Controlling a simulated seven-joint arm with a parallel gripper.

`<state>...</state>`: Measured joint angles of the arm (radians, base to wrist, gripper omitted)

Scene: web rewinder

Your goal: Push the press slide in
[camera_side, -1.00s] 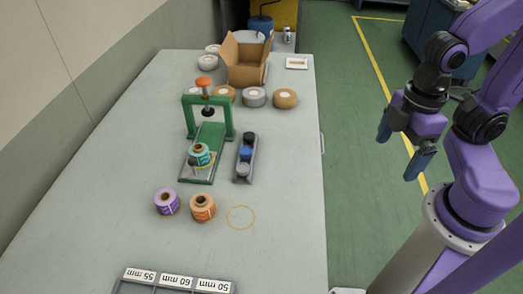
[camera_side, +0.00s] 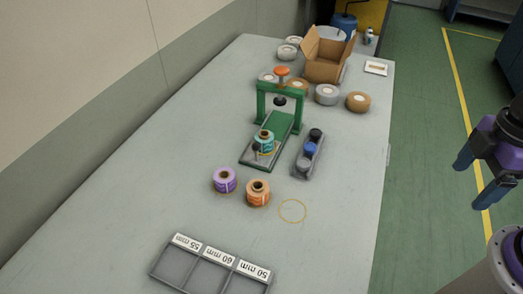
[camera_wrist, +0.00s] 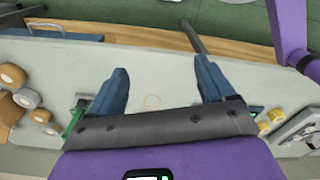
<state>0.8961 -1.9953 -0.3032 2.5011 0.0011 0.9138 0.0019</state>
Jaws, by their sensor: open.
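The green press (camera_side: 297,88) stands on the bench with an orange knob (camera_side: 282,71) on top. Its slide, a pale plate (camera_side: 252,160), sticks out of the front of the frame toward the near side. My gripper (camera_side: 475,179) is open and empty, off the bench's right edge and well apart from the press. In the wrist view my gripper (camera_wrist: 162,73) has its fingers spread; part of the green press (camera_wrist: 74,122) shows beside the left finger.
A grey rack (camera_side: 309,153) with dark, blue and grey knobs stands right of the press. Purple (camera_side: 224,180) and orange (camera_side: 258,193) rolls stand in front, near a yellow ring (camera_side: 293,211). A cardboard box (camera_side: 327,58) and several rolls are behind. A labelled tray (camera_side: 210,264) lies nearest.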

